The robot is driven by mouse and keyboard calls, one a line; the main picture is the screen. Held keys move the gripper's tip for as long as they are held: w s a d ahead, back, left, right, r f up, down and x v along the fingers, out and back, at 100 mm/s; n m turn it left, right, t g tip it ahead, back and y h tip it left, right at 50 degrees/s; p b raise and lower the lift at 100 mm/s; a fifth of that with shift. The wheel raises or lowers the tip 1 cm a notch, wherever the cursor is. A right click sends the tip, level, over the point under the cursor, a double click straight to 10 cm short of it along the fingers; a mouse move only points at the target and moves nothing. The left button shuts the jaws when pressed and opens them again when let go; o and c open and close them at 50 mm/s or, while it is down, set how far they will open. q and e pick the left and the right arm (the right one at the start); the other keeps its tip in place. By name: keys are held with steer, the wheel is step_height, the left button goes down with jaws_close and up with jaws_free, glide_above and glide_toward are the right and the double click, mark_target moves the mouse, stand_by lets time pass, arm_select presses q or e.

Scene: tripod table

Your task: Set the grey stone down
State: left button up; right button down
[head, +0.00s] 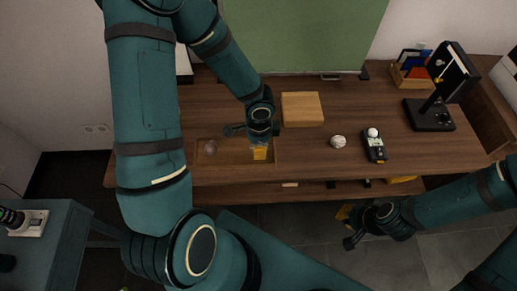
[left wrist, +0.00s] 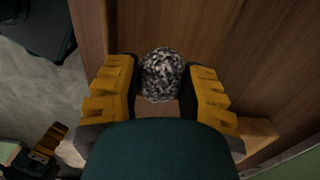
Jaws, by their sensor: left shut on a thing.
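The grey stone (left wrist: 160,75), speckled and roundish, sits between the two yellow fingers of my left gripper (left wrist: 158,85), which is shut on it. In the head view my left gripper (head: 260,150) points down over the right part of a shallow wooden tray (head: 234,160); the stone is hidden there by the gripper. I cannot tell how high the stone is above the surface. My right gripper (head: 352,227) hangs in front of the table, away from the stone, and looks open and empty.
A pinkish round thing (head: 211,147) lies in the tray's left part. A whitish ball (head: 338,141), a black meter (head: 375,146) and a black stand (head: 433,115) are to the right. Bare tabletop (head: 305,150) lies right of the tray.

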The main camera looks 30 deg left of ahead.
arm_select(q)
steer(key=shift+f, duration=0.9)
steer(key=shift+r, duration=0.1)
arm_select(e)
steer(key=shift+w+f, duration=0.15)
steer(key=shift+f, duration=0.25)
steer(key=shift+f, duration=0.1)
arm_select(q)
steer(key=o, duration=0.9)
steer(key=shift+c, duration=0.2)
